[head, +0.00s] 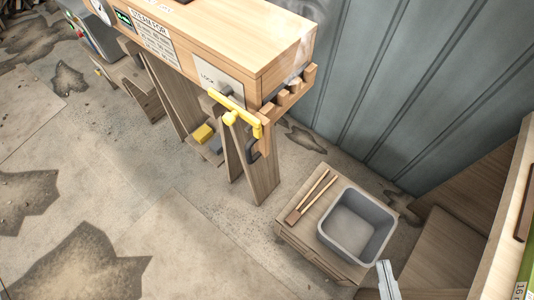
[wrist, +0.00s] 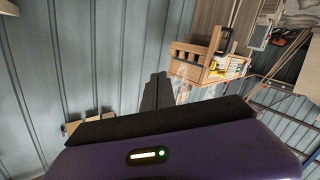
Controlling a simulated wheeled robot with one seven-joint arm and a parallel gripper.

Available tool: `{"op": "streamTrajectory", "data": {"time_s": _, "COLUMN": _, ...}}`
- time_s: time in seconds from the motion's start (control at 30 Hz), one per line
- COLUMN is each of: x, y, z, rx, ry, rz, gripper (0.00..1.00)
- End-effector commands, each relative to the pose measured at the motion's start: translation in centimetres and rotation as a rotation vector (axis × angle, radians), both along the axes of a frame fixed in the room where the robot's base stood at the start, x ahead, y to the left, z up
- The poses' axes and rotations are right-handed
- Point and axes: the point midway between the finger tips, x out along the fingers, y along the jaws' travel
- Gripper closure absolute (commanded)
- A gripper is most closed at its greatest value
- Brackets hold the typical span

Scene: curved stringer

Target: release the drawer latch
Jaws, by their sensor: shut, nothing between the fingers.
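A long wooden steam box (head: 245,50) stands on wooden legs at the top of the head view. Its end has a plate marked LOCK (head: 222,82) and a yellow bar handle (head: 238,110). The box also shows upside down in the wrist view (wrist: 200,62). A small wooden cabinet (head: 300,240) stands on the floor to its right; I cannot make out a drawer latch on it. My gripper (head: 384,266) is at the bottom right of the head view, apart from the cabinet. Its dark fingers (wrist: 158,78) are shut and empty in the wrist view.
A grey open tub (head: 357,229) and wooden tongs (head: 312,196) lie on the cabinet top. A corrugated metal wall (head: 420,80) runs behind. Wooden panels (head: 455,225) stand at the right. The floor (head: 150,190) at the left is mostly clear.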

Motion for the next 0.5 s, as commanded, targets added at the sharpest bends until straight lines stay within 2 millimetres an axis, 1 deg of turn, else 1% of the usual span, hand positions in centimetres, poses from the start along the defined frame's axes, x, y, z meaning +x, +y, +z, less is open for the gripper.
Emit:
{"op": "streamTrajectory", "data": {"time_s": 0.03, "x": 1.8, "y": 0.2, "z": -3.2, "rx": -0.131, "ry": -0.077, "rz": 0.037, "gripper": 1.0}}
{"op": "streamTrajectory", "data": {"time_s": 0.1, "x": 4.0, "y": 0.7, "z": -5.2, "rx": -0.334, "ry": -0.189, "rz": 0.079, "gripper": 1.0}}
{"op": "streamTrajectory", "data": {"time_s": 0.17, "x": 5.8, "y": 1.2, "z": -6.8, "rx": -0.508, "ry": -0.289, "rz": 0.1, "gripper": 1.0}}
{"op": "streamTrajectory", "data": {"time_s": 0.2, "x": 7.1, "y": 1.7, "z": -7.8, "rx": -0.622, "ry": -0.356, "rz": 0.109, "gripper": 1.0}}
{"op": "streamTrajectory", "data": {"time_s": 0.33, "x": 11.0, "y": 3.5, "z": -10.7, "rx": -0.976, "ry": -0.582, "rz": 0.095, "gripper": 1.0}}
{"op": "streamTrajectory", "data": {"time_s": 0.47, "x": 14.8, "y": 6.0, "z": -13.2, "rx": -1.309, "ry": -0.806, "rz": 0.015, "gripper": 1.0}}
{"op": "streamTrajectory", "data": {"time_s": 0.5, "x": 15.9, "y": 6.9, "z": -13.8, "rx": -1.406, "ry": -0.876, "rz": -0.023, "gripper": 1.0}}
